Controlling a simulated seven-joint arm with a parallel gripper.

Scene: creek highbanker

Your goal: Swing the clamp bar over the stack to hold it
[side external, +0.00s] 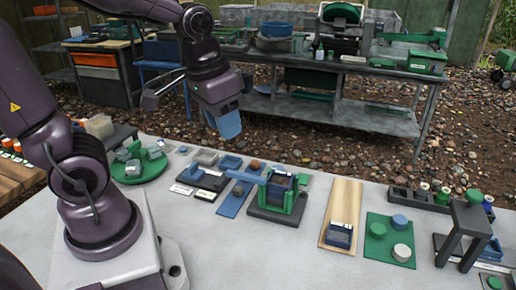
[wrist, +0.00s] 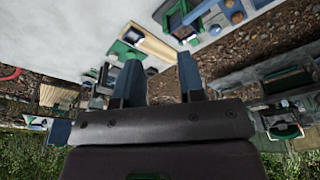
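The stack (side external: 281,184) is made of dark blue layers in a green frame on a dark base, at the middle of the table in the side view. The blue clamp bar (side external: 244,177) sticks out to the left of the stack, over a flat blue strip (side external: 234,200). In the wrist view a green frame (wrist: 181,14), probably the same fixture, is at the top edge, partly cut off. My gripper (side external: 228,125) hangs with blue fingers above the far side of the table, behind and left of the stack. In the wrist view its fingers (wrist: 158,88) are apart and empty.
A tan board (side external: 342,214), a green plate with round pieces (side external: 390,238) and a dark stand (side external: 466,230) are to the right. Small trays (side external: 212,181) lie left of the stack. The table's front is mostly clear. A workbench (side external: 335,118) stands behind on gravel.

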